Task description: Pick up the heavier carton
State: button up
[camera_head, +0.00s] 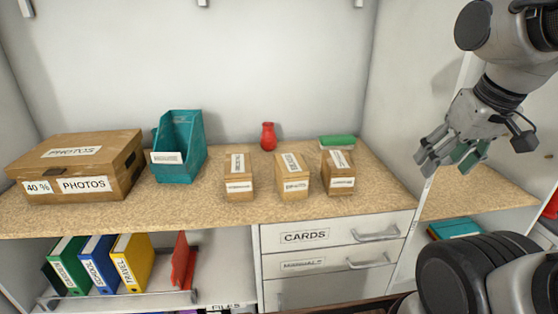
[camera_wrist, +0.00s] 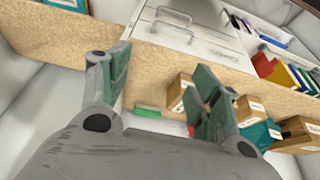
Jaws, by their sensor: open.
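Three small brown cartons stand in a row on the speckled shelf top: a left carton (camera_head: 238,188), a middle carton (camera_head: 292,186) and a right carton (camera_head: 338,181). Each has white labels too small to read surely, and none visibly shows which is heavier. My gripper (camera_head: 446,163) is open and empty, raised to the right of the cartons, near the cabinet's side wall. In the wrist view, my gripper's fingers (camera_wrist: 162,80) are apart with worktop between them. The right carton (camera_wrist: 178,90) and left carton (camera_wrist: 250,107) show there; one finger covers most of the middle one.
A large PHOTOS box (camera_head: 105,165) and a teal file holder (camera_head: 181,150) stand left of the cartons. A red vase (camera_head: 268,137) and a green-topped box (camera_head: 337,142) stand behind. Drawers (camera_head: 330,262) and binders (camera_head: 98,264) are below. The shelf front is clear.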

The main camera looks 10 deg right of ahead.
aim_at(291, 173)
jog(key=j+z, duration=0.2)
jog(key=j, duration=0.35)
jog(key=k+j+z, duration=0.2)
jog(key=j, duration=0.3)
jog(key=j+z, duration=0.2)
jog(key=j, duration=0.35)
